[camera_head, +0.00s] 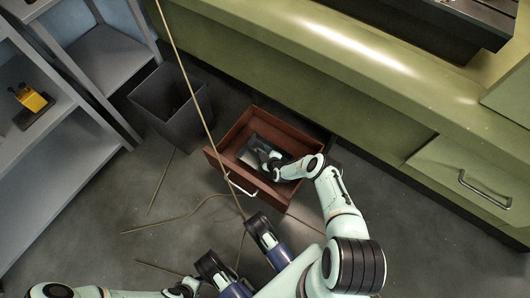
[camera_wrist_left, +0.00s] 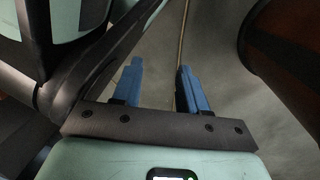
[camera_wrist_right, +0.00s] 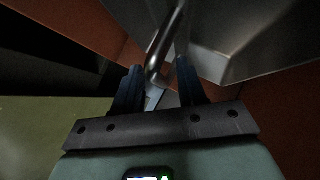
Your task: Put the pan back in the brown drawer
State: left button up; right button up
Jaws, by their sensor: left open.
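The brown drawer (camera_head: 236,128) stands pulled out of the green cabinet, its pale handle facing me. The grey metal pan (camera_head: 268,144) is inside the drawer, partly hidden by my right arm. My right gripper (camera_wrist_right: 158,72) reaches down into the drawer. In the right wrist view its fingers are apart, with the metal pan handle (camera_wrist_right: 163,45) running between them; whether they touch it I cannot tell. The pan body (camera_wrist_right: 235,35) fills the upper right there. My left gripper (camera_wrist_left: 158,65) is open and empty above the floor, left of the drawer.
A dark open bin (camera_head: 168,105) stands left of the drawer. Grey shelves (camera_head: 70,130) with a yellow tool (camera_head: 32,99) line the left side. A closed cabinet drawer (camera_head: 470,180) is at right. Thin cables (camera_head: 175,220) lie on the floor and one hangs across the view.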

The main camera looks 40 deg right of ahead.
pick_arm(q)
jog(key=shift+w+r, duration=0.1)
